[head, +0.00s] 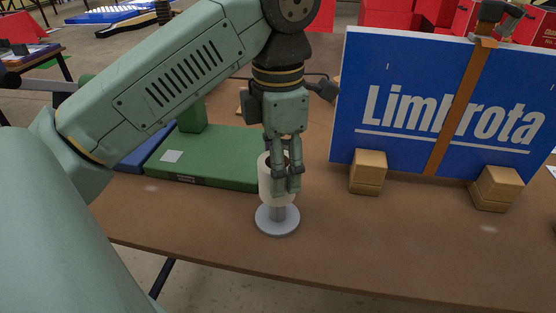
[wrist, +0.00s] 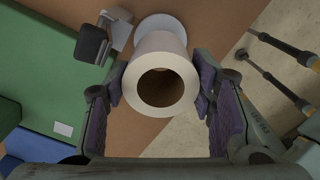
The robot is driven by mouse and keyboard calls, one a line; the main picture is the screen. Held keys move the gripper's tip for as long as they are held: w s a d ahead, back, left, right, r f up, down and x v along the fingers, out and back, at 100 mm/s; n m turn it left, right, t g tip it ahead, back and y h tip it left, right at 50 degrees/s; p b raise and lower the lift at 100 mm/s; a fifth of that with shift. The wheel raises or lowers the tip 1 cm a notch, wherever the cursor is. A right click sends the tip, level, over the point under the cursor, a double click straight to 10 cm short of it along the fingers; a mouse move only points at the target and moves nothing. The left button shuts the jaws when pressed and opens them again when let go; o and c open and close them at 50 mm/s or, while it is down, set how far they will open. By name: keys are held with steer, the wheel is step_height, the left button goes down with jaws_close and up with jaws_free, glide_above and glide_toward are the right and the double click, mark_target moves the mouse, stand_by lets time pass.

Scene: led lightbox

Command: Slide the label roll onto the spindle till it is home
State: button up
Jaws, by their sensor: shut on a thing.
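The label roll (head: 264,187) is a white upright cylinder with a brown hollow core. My gripper (head: 287,187) is shut on it, with one finger on each side. The spindle (head: 278,221) stands below on a round grey base plate, and a short length of its grey post shows between roll and plate. In the wrist view the roll (wrist: 146,87) sits between the purple finger pads, with the base plate (wrist: 160,22) beyond its far end. The core is dark inside, so I cannot tell how far the post reaches into it.
A green case (head: 215,165) lies left of the roll.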

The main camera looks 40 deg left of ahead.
steer(key=shift+f+b, duration=2.6)
steer(key=shift+f, duration=0.45)
steer(key=o, duration=1.4)
steer(key=shift+r+p, duration=3.4)
steer(key=shift+r, duration=0.7)
steer(key=shift+s+f, duration=0.1)
